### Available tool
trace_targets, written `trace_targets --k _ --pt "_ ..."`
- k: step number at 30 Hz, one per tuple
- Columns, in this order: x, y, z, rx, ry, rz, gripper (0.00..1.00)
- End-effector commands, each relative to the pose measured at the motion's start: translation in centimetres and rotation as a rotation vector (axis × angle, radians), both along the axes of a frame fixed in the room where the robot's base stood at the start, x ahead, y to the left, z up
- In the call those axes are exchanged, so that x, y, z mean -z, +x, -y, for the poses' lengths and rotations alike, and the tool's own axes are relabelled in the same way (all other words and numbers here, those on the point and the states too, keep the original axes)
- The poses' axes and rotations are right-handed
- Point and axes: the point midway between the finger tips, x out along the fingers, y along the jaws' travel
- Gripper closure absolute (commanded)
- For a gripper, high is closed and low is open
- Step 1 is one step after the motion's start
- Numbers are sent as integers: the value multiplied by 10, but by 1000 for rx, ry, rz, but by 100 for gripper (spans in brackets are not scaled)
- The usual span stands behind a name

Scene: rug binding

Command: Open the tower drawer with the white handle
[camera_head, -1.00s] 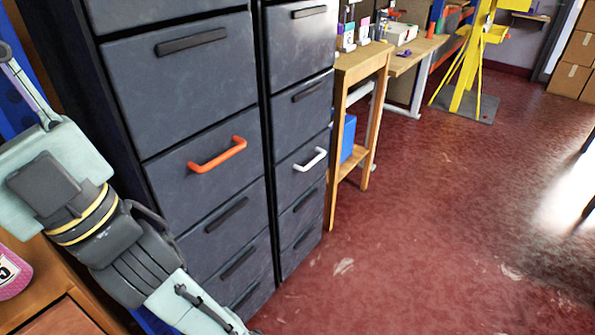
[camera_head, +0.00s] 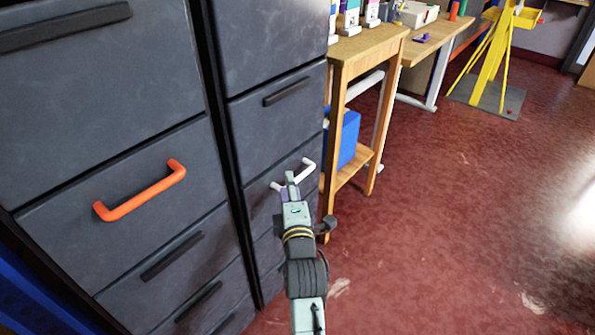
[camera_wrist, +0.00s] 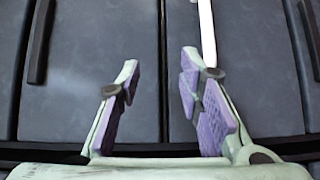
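The white handle (camera_head: 309,166) is a bar on a dark grey drawer (camera_head: 262,135) in the right-hand tower. That drawer looks closed, flush with its neighbours. My gripper (camera_head: 284,183) is in front of the handle and hides its middle part. In the wrist view, my gripper (camera_wrist: 161,62) is open, its two purple-padded fingers apart with nothing between them. The white handle (camera_wrist: 207,32) runs upright at the top, at the tip of the right finger and outside the gap. I cannot tell whether they touch.
An orange handle (camera_head: 140,190) is on a drawer of the left tower. Other drawers have dark handles (camera_head: 287,91). A wooden table (camera_head: 365,42) with a blue bin (camera_head: 350,138) on its lower shelf stands close on the right. The red floor (camera_head: 450,220) beyond is open.

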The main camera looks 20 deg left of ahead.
Motion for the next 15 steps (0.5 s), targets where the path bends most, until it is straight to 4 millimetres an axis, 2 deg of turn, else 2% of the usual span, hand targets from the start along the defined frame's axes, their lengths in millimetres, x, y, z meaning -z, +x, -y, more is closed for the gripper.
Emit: trace_targets --k 1,4,8,15 --pt "23 1 13 18 -67 -18 67" --pt "46 2 28 37 -158 -36 67" --pt "53 11 29 41 -189 -39 67" --pt "57 50 10 39 -185 -38 67"
